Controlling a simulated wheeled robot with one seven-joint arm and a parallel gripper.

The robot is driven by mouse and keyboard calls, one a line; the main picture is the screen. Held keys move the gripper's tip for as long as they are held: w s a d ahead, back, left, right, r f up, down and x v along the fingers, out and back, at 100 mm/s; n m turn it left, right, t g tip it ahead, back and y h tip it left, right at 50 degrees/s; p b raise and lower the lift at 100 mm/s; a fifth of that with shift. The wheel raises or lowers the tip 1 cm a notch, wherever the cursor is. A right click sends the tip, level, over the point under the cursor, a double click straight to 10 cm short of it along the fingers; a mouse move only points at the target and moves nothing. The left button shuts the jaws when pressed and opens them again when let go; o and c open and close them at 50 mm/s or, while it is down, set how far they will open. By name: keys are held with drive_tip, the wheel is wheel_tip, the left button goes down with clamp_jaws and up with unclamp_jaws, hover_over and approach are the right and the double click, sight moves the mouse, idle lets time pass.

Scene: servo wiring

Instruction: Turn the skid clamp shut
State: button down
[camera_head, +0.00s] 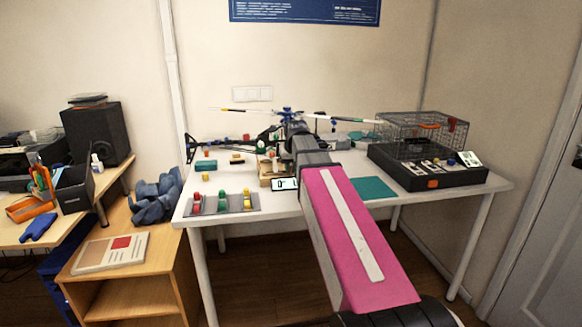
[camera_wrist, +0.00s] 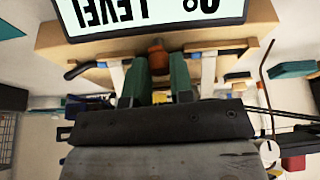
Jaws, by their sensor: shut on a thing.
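The skid clamp is mounted on a wooden block (camera_wrist: 270,35) that carries an upside-down "0° LEVEL" display (camera_wrist: 150,12) in the wrist view. An orange-brown clamp knob (camera_wrist: 157,48) sits at the block's edge, below the display. My gripper (camera_wrist: 157,68) has its two green fingers on either side of this knob and is shut on it. A model helicopter (camera_head: 290,122) stands behind my arm.
A grey tray (camera_head: 222,210) with red and yellow parts lies at the table's front left. A teal mat (camera_head: 373,188) lies right of my arm. A black case with a wire cage (camera_head: 415,130) stands at the right. Small coloured blocks lie at the left.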

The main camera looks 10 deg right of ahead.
drive_tip(key=m+h, duration=0.1)
drive_tip(key=m, duration=0.2)
drive_tip(key=shift+a, duration=0.1)
idle(0.3)
drive_tip(key=c, duration=1)
unclamp_jaws()
drive_tip(key=s+a+r, duration=0.1)
drive_tip(key=s+r, duration=0.1)
drive_tip(key=s, duration=0.4)
drive_tip(key=s+a+r, duration=0.2)
drive_tip(key=s, duration=0.5)
drive_tip(key=shift+s+r, duration=0.3)
